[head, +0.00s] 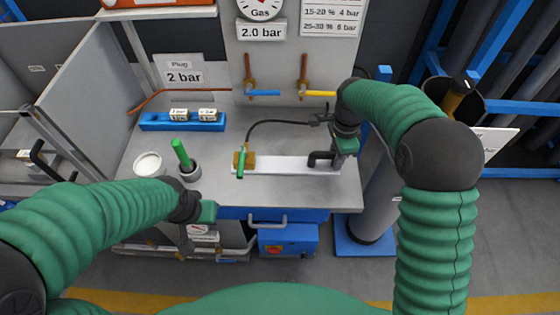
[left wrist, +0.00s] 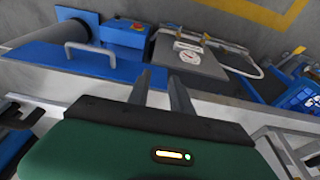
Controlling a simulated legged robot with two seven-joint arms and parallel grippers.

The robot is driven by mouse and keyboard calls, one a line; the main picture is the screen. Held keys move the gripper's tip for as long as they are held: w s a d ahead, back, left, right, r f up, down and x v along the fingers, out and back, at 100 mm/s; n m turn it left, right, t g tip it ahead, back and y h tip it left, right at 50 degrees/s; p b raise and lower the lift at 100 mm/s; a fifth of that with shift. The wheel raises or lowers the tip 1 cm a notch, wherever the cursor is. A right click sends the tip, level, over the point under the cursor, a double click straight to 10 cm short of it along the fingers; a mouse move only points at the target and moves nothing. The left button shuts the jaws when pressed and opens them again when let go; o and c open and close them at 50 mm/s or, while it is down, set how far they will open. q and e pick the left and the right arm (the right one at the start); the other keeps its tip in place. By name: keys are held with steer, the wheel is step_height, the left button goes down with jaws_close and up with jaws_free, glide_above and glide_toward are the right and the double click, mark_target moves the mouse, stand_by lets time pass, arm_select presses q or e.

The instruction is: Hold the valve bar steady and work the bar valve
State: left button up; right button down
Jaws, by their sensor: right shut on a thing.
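The valve bar (head: 285,165) is a long white bar lying on the grey workbench top. At its left end is a brass valve block (head: 250,157) with a green lever (head: 240,164) pointing toward me. A black handle (head: 318,158) stands at its right end. My right gripper (head: 331,156) is at that handle and shut on it; its fingertips are small and partly hidden. My left gripper (head: 211,212) is in front of the bench's near edge, left of and apart from the valve. In the left wrist view its two fingers (left wrist: 160,80) stand apart with nothing between them.
A green-handled tool stands in a cup (head: 190,172) beside a round white dish (head: 148,164). A blue rack (head: 182,122) is behind them. A black hose (head: 275,122) arches behind the bar. Blue and yellow wall valves (head: 263,93) are at the back. A drawer handle (head: 267,219) sticks out in front.

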arm_select(q)
steer(key=shift+c, duration=1.2)
steer(key=shift+w+a+r+n, duration=0.15)
steer(key=shift+w+a+n, duration=0.1)
steer(key=shift+n, duration=0.15)
steer(key=shift+c, duration=1.1)
steer(key=w+a+r+n+g+h, duration=0.1)
steer(key=w+n, duration=0.1)
steer(key=n, duration=0.2)
steer(key=w+a+r+n+h, duration=0.1)
steer(key=w+r+n, duration=0.1)
steer(key=w+n, duration=0.1)
steer(key=w+a+r+n+g+h, duration=0.1)
steer(key=w+r+n, duration=0.1)
steer(key=w+n, duration=0.1)
steer(key=shift+w+r+n+g+h, duration=0.2)
steer(key=shift+r+n+g+h, duration=0.15)
steer(key=shift+n, duration=0.45)
jaws_close()
steer(key=w+a+r+n+h, duration=0.2)
steer(key=w+r+n+h, duration=0.2)
steer(key=r, duration=0.3)
steer(key=shift+w+a+n, duration=0.15)
steer(key=shift+w+n, duration=0.15)
steer(key=shift+n, duration=0.5)
steer(key=shift+f, duration=0.1)
